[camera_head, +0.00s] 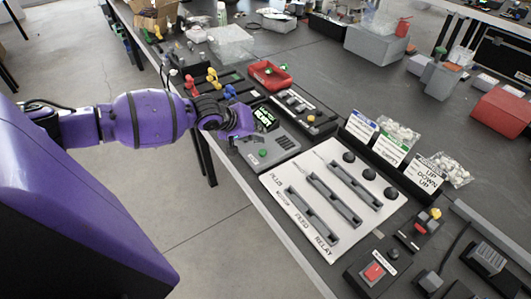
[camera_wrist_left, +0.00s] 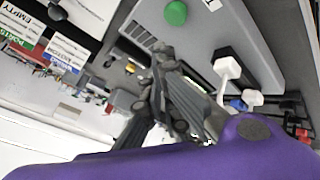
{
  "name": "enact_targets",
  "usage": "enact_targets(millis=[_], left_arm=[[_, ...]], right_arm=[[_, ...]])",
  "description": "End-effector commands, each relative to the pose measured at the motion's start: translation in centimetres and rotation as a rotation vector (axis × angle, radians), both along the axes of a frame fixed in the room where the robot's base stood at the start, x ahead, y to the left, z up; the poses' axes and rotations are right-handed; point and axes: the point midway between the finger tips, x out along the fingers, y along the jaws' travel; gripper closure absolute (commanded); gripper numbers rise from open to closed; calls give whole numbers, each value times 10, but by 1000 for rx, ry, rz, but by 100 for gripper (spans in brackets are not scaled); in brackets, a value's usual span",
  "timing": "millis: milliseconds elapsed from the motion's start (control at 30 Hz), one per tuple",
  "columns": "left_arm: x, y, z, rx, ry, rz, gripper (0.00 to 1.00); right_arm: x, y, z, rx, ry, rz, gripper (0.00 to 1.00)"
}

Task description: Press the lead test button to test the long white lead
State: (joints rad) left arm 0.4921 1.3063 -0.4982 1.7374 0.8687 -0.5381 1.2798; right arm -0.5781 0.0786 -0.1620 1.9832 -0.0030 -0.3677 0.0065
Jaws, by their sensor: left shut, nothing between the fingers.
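The grey test box (camera_head: 280,145) has a green button (camera_head: 263,153) and a small screen with green text (camera_head: 265,118). In the left wrist view the green button (camera_wrist_left: 176,13) shows at the top on the grey box face (camera_wrist_left: 200,40). A white lead end (camera_wrist_left: 228,68) sits at the box's edge, with another white piece (camera_wrist_left: 252,97) beside it; I cannot tell the lead's length. My left gripper (camera_head: 238,138) is at the box's left edge, short of the button. In the wrist view its dark fingers (camera_wrist_left: 160,55) are shut and empty, apart from the button. My right gripper is out of view.
A white board (camera_head: 290,222) with slotted grey bars and black knobs lies nearer. Label cards (camera_head: 393,148) and bagged parts stand behind it. A red bin (camera_head: 270,75) and coloured connectors (camera_head: 212,77) lie beyond the box. A red button box (camera_head: 373,272) is at the lower right.

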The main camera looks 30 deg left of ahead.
Motion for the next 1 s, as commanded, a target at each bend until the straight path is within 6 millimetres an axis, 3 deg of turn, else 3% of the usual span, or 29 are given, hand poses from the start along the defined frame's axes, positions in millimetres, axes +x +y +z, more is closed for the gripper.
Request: enact_targets(millis=[33, 300, 1000], left_arm=[[-1, 0, -9, -2, 5, 1, 100], [1, 0, -22, -1, -2, 1, 100], [0, 0, -23, 0, -2, 1, 100]], right_arm=[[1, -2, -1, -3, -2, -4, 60], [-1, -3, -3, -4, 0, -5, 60], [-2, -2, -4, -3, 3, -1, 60]])
